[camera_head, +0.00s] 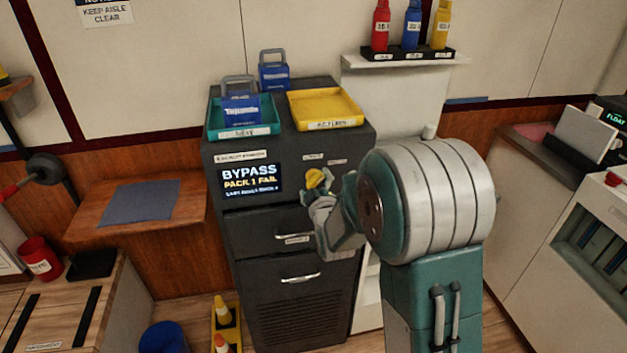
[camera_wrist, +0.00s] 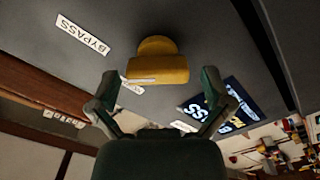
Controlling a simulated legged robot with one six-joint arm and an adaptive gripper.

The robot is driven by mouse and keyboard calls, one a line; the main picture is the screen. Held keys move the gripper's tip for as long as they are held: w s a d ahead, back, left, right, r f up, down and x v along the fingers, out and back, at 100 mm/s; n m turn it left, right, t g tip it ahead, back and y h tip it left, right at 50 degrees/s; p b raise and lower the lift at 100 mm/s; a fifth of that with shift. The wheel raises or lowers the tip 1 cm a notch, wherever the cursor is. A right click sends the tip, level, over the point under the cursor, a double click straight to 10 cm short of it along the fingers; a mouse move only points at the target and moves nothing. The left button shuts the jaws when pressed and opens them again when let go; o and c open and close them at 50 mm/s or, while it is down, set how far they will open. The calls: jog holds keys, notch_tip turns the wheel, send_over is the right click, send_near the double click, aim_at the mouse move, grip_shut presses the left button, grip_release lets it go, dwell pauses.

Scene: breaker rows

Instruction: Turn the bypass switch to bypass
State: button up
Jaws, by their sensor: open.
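The bypass switch is a yellow knob (camera_head: 316,178) on the upper front of the dark grey cabinet (camera_head: 298,210), right of the lit display. In the wrist view the knob (camera_wrist: 157,70) has a broad bar lying across the picture, with a white line on it. A BYPASS label (camera_wrist: 82,35) is at its upper left; another label is partly hidden behind the knob. My gripper (camera_head: 318,198) is open at the cabinet front. In the wrist view its fingers (camera_wrist: 158,84) stand apart on either side, just short of the knob, with no contact visible.
The display (camera_head: 249,179) reads BYPASS, PACK 1 FAIL. A teal tray (camera_head: 241,132) with a blue case and a yellow tray (camera_head: 325,122) sit on the cabinet top. Drawer handles (camera_head: 294,237) stick out below the knob. A bottle shelf (camera_head: 405,61) hangs behind.

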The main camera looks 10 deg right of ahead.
jog(key=shift+w, duration=0.55)
jog(key=shift+c, duration=0.3)
jog(key=c, duration=1)
jog(key=shift+m, duration=1.7)
